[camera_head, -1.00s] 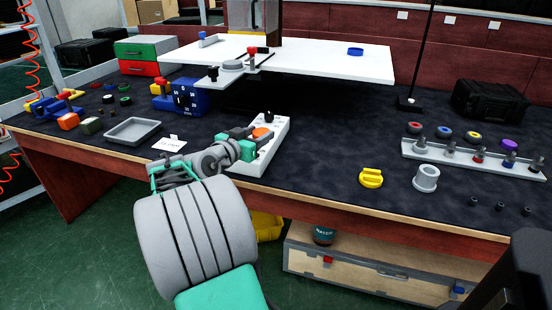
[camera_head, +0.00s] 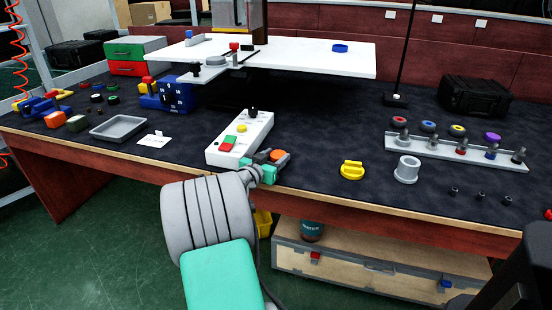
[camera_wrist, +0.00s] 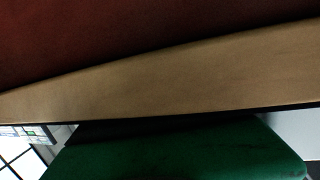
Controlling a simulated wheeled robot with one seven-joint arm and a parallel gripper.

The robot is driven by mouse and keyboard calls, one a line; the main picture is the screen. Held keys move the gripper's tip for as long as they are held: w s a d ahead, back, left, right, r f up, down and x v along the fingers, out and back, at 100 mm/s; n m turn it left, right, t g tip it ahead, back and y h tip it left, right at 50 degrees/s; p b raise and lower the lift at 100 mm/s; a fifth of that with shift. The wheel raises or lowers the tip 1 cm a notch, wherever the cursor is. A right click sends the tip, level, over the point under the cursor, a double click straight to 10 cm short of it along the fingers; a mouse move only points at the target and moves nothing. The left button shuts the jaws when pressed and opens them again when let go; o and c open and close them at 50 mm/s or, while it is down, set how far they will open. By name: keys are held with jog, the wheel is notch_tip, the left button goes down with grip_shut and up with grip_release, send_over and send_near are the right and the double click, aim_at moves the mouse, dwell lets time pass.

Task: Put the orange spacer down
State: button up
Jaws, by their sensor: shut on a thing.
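The orange spacer (camera_head: 279,156) shows in the head view at the tips of my gripper (camera_head: 270,160), near the table's front edge. My gripper is shut on it, with teal finger parts beside it. The fingers and arm hide part of the spacer. I cannot tell whether the spacer touches the table. The wrist view shows a pale wooden edge, dark red above it and dark green below; neither the spacer nor clear fingertips show there.
A white control box (camera_head: 258,132) with buttons stands just left of the spacer. A yellow part (camera_head: 352,170) and a grey cylinder (camera_head: 406,169) stand to the right. A grey rack (camera_head: 460,155) holds several posts. Dark table surface is free between the spacer and the yellow part.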

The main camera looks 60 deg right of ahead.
jog(key=shift+f, duration=0.15)
jog(key=o, duration=1.4)
jog(key=shift+c, duration=0.2)
jog(key=shift+r, duration=0.2)
jog(key=shift+a+r, duration=0.1)
jog(key=shift+a, duration=0.15)
jog(key=a+r+p, duration=0.1)
jog(key=a, duration=1)
jog(key=shift+w+a+r, duration=0.15)
jog(key=shift+a+r, duration=0.05)
jog(key=shift+r, duration=0.1)
